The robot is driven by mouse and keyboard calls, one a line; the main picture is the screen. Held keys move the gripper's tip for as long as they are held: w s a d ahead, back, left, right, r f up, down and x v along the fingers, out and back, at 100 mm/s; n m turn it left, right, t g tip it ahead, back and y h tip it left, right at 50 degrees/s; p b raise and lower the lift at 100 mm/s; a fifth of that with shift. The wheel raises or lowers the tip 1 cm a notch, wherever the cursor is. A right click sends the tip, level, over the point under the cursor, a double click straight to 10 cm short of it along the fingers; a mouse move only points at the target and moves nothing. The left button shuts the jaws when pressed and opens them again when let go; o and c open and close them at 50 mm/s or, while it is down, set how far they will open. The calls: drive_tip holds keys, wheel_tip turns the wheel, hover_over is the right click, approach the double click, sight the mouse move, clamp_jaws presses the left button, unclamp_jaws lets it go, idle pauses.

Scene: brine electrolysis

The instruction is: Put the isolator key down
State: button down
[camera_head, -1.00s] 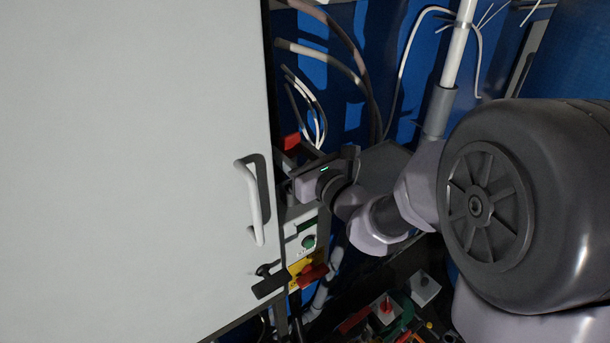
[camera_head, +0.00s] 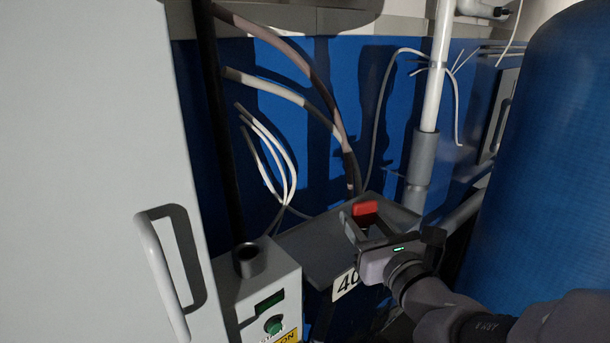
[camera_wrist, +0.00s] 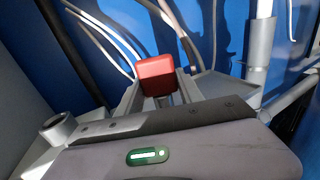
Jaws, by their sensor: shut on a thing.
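The isolator key, with its red block-shaped head (camera_head: 365,208), is held at the fingertips of my gripper (camera_head: 359,222). In the wrist view the red head (camera_wrist: 155,74) sits between the two grey fingers (camera_wrist: 157,96), with a short grey stem below it. My gripper is shut on the key. Beyond it is a grey flat-topped shelf or tray (camera_head: 305,240) with a label reading "40" on its front. I cannot tell whether the key touches that surface. The lower end of the key is hidden by the fingers and gripper body.
A control box (camera_head: 262,302) with a green button and a round dark socket (camera_head: 248,260) stands left of my gripper. A grey cabinet door (camera_head: 80,180) with a white handle fills the left. Cables hang behind. A grey pipe (camera_head: 420,165) and blue tank (camera_head: 550,170) stand right.

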drive_tip(key=w, duration=0.6)
drive_tip(key=w+f, duration=0.1)
drive_tip(key=w, duration=0.2)
drive_tip(key=shift+w+d, duration=0.2)
drive_tip(key=shift+w, duration=0.15)
drive_tip(key=f, duration=0.2)
drive_tip(key=f+b, duration=0.1)
drive_tip(key=shift+w+f, duration=0.3)
drive_tip(key=shift+f, duration=0.05)
drive_tip(key=shift+r, duration=0.1)
drive_tip(key=shift+s, duration=0.1)
drive_tip(key=c, duration=0.8)
unclamp_jaws()
drive_tip(key=shift+o, duration=0.2)
